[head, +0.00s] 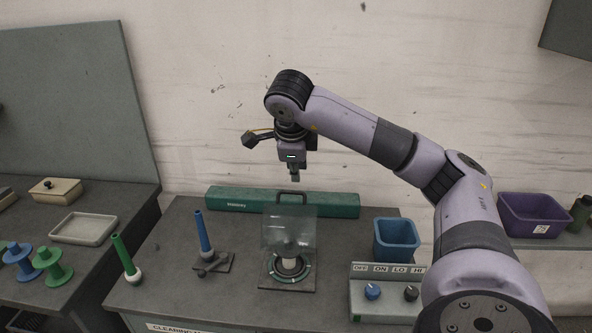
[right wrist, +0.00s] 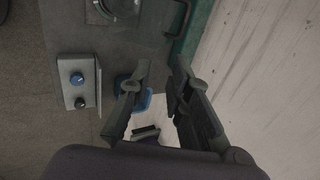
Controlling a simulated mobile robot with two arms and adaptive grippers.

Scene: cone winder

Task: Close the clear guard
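The clear guard (head: 289,230) is a see-through panel standing upright, raised at the back of the round winder base (head: 289,270). A dark handle (head: 291,194) is on its top edge; in the right wrist view the handle (right wrist: 181,18) shows at the top. My right gripper (head: 293,178) is above the handle in the head view, apart from it as far as I can tell. In the right wrist view its fingers (right wrist: 162,66) are spread with nothing between them. My left gripper is not in view.
A long green box (head: 230,198) lies along the back of the bench. A blue bin (head: 397,240) and a control box with knobs (head: 390,293) stand to the right. A blue spindle (head: 204,235) and a green spindle (head: 124,256) stand to the left.

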